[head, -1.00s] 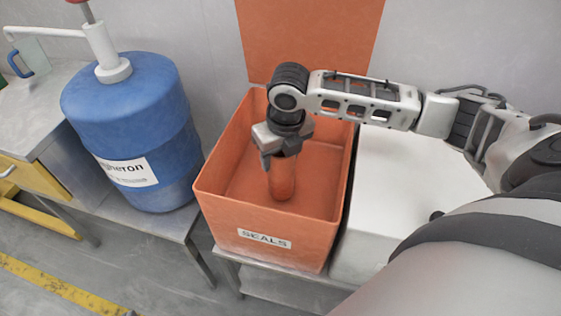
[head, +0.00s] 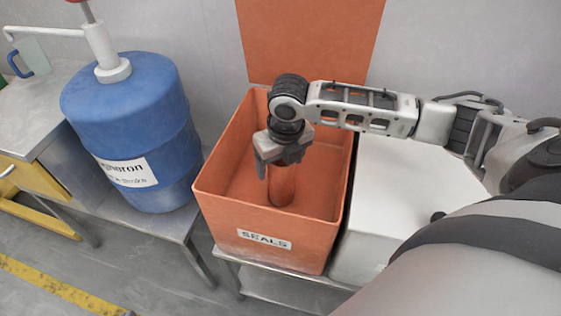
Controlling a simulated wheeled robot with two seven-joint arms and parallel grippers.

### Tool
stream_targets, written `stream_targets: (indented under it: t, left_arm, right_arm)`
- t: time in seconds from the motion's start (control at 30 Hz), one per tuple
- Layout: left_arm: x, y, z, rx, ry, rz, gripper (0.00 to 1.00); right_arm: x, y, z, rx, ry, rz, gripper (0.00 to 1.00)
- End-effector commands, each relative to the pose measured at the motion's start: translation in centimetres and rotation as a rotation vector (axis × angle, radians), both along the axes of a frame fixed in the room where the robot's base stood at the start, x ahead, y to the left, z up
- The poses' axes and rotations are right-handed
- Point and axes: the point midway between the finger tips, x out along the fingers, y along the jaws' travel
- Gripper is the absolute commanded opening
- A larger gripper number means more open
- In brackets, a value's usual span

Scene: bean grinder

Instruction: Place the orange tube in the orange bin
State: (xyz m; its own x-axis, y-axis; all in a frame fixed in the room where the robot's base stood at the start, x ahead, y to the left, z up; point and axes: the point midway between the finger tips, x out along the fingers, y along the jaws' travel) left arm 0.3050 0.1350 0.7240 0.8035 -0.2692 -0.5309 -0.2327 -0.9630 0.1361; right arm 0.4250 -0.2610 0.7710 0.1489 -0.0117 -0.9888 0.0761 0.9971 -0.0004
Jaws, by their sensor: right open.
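The orange bin (head: 222,211), with an open top, a raised lid behind it and a "SEALS" label, stands in the middle of the head view. The orange tube (head: 281,187) is upright inside the bin, below and between the fingers of my right gripper (head: 279,172). The right gripper points down into the bin and is open around the tube's upper part. The tube's top is hidden by the gripper, and I cannot tell whether its lower end touches the bin floor. My left gripper is not in view.
A blue drum (head: 135,125) with a white pump stands left of the bin on a metal table (head: 150,220). A white box (head: 410,185) stands right of the bin, under my right arm. A grey wall is behind. The bin's walls surround the gripper.

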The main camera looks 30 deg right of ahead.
Motion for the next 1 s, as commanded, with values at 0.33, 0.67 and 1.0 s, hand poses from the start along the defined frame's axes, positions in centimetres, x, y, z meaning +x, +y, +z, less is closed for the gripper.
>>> stream_targets:
  t: [0.33, 0.67, 1.0]
  left_arm:
    - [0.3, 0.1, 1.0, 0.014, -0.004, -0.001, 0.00]
    - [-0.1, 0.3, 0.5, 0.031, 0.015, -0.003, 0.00]
    - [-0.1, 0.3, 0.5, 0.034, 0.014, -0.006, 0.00]
  right_arm:
    - [-0.9, 0.1, 7.2, 0.000, -0.005, 0.000, 0.75]
    - [-1.6, 0.1, 11.4, -0.001, -0.002, -0.001, 0.75]
    - [-1.7, 0.1, 11.6, 0.000, -0.001, -0.001, 0.75]
